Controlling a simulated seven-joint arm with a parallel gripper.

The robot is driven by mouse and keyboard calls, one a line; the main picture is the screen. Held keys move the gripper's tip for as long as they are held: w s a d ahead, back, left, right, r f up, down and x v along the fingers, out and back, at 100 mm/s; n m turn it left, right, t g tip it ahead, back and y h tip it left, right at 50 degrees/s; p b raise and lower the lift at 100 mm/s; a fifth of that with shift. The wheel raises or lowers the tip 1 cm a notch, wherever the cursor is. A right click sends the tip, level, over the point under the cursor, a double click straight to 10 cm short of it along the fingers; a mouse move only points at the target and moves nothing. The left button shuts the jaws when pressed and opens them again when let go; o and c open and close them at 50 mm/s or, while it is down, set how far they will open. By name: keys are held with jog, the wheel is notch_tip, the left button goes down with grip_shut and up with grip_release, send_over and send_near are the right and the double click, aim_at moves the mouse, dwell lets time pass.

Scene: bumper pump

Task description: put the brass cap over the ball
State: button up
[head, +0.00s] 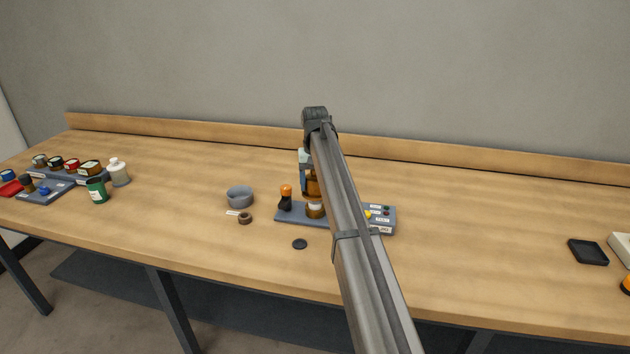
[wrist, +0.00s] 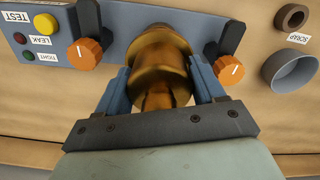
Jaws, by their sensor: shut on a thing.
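My gripper (wrist: 160,78) is shut on the brass cap (wrist: 160,60), with one blue finger on each side of it. In the head view the brass cap (head: 312,184) is upright above the grey-blue base, partly behind my arm. Below it on the base stands a short piece (head: 315,210) with a pale top and a brass-coloured lower part. I cannot tell whether the cap touches this piece.
An orange-knobbed black clamp (head: 286,194) stands left of the cap; another orange knob (wrist: 85,53) shows in the wrist view. The base carries a lamp panel (head: 382,217). A grey scrap bowl (head: 239,196), brown ring (head: 245,218) and dark disc (head: 299,244) lie nearby.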

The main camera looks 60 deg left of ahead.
aim_at(315, 193)
jog(key=shift+f, duration=2.35)
dwell(1.0)
jog(key=o, duration=1.4)
jog(key=shift+r, duration=0.15)
jog(key=shift+r, duration=3.4)
